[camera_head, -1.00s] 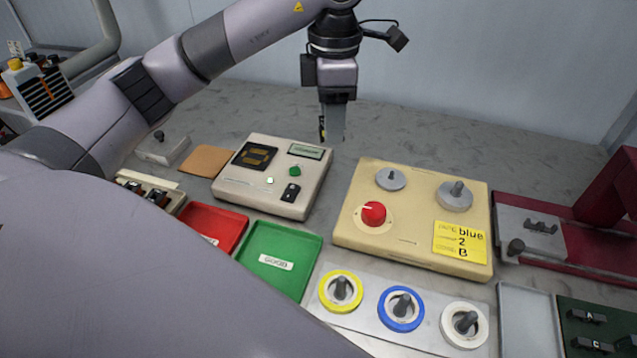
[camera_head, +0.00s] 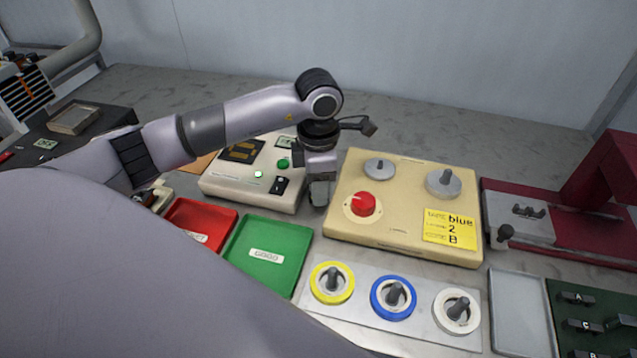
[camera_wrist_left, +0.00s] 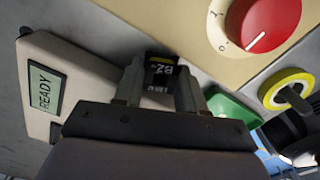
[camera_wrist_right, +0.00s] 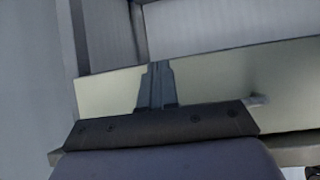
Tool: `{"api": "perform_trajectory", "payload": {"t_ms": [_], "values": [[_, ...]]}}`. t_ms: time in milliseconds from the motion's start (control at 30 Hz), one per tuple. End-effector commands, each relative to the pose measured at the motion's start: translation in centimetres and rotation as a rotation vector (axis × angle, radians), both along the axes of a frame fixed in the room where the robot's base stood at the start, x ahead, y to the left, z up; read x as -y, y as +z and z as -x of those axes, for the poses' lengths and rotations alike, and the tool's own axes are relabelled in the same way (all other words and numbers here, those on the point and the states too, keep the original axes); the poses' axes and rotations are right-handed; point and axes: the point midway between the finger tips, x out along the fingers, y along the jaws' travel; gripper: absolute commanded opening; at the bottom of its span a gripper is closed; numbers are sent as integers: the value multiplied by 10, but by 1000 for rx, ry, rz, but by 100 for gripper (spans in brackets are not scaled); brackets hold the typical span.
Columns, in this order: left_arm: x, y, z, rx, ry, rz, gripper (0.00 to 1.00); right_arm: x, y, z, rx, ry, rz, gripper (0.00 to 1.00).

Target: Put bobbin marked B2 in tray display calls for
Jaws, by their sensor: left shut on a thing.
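The bobbin marked B2 (camera_wrist_left: 162,72) is a small dark piece with a printed label, held between the fingers of my left gripper (camera_wrist_left: 160,90). In the head view my left gripper (camera_head: 320,195) is low, between the beige tester and the cream winder; the bobbin cannot be made out there. The tester's display (camera_wrist_left: 45,88) reads READY in the left wrist view. The green tray (camera_head: 283,242), labelled GOOD, and the red tray (camera_head: 187,214), its label partly hidden, lie in front of the tester. My right gripper (camera_wrist_right: 158,85) shows only in its wrist view, fingers together and empty.
The tester (camera_head: 230,186) stands left of the gripper. The winder (camera_head: 400,200), with a red knob (camera_head: 363,204) and yellow note (camera_head: 450,228), is close on the right. A plate with yellow, blue and white spools (camera_head: 393,298) lies in front. A maroon press (camera_head: 610,185) stands far right.

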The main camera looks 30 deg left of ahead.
Motion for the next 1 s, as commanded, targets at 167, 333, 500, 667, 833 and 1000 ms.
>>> {"api": "perform_trajectory", "payload": {"t_ms": [167,333,500,667,833,1000], "values": [[0,-3,0,1,-1,0,10,0,0,0,0,0,0,0],[0,-6,0,1,-1,0,10,0,-3,0,0,0,0,0],[0,-6,0,1,-1,0,50,0,-3,0,-1,0,0,0],[0,-6,0,1,-1,-1,50,0,-3,0,-1,0,0,0],[0,0,0,1,-1,0,50,0,2,0,-1,0,0,0],[0,27,-1,8,-2,0,50,0,-2,0,0,0,0,0]]}}
